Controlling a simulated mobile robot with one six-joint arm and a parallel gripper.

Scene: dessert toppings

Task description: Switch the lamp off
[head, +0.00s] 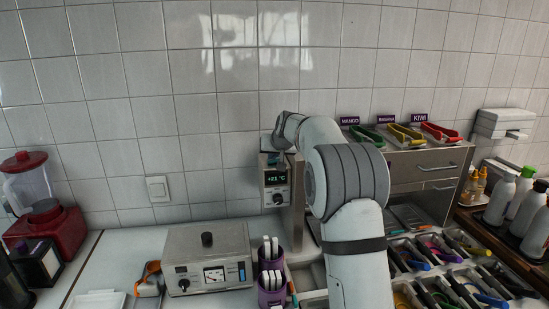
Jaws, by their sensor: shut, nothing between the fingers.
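No lamp that I can make out shows in the head view. A white wall switch (157,189) is on the tiled wall at left of centre. A grey control box (276,197) with a small display reading about +21 °C and a dark knob stands in the middle. My arm rises from the bottom and bends left to the top of this box. My gripper (273,157) is small and dark there, shut and empty, close to the box's top edge. I cannot tell whether it touches the box. The wall switch is well to its left.
A metal device (207,262) with a dial and gauge stands on the counter, beside purple cups (271,290). A red blender (45,228) is at far left. Steel drawers (425,168) with coloured tongs stand behind my arm. Topping trays (450,270) and bottles (520,195) are at right.

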